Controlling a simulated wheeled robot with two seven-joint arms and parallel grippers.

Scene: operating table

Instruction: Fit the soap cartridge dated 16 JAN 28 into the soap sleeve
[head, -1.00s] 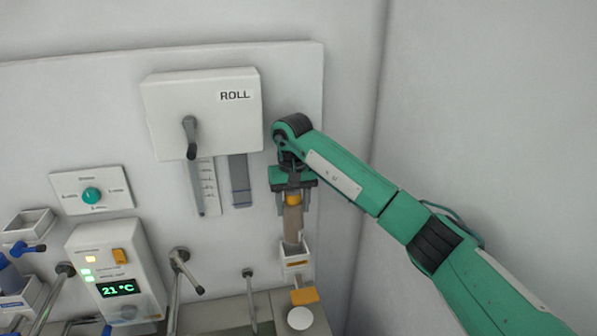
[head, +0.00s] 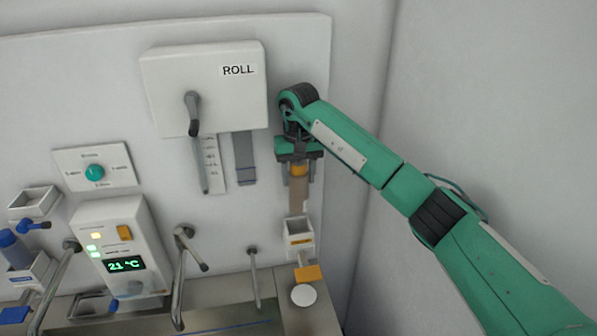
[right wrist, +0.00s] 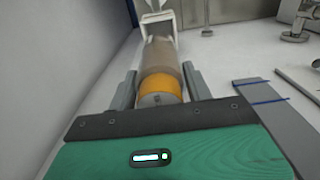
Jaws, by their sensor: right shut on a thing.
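My right gripper (head: 299,170) is shut on a brownish, see-through cartridge with an orange cap (head: 299,191), held upright against the wall panel. The cartridge also shows in the right wrist view (right wrist: 161,62), its orange end between the two fingers (right wrist: 160,93). Its date cannot be read. The white soap sleeve (head: 299,236) is fixed on the wall directly below. The cartridge's lower end is at or just above the sleeve's open top; I cannot tell whether it is inside. An orange lever (head: 308,273) sticks out under the sleeve. My left gripper is not in view.
A ROLL box (head: 205,90) with a crank hangs to the left. A grey strip (head: 244,158) hangs close beside the gripper. A white round disc (head: 303,295) lies below the lever. Taps (head: 184,265) and a 21 °C unit (head: 121,255) stand at lower left. A side wall (head: 480,90) closes the right.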

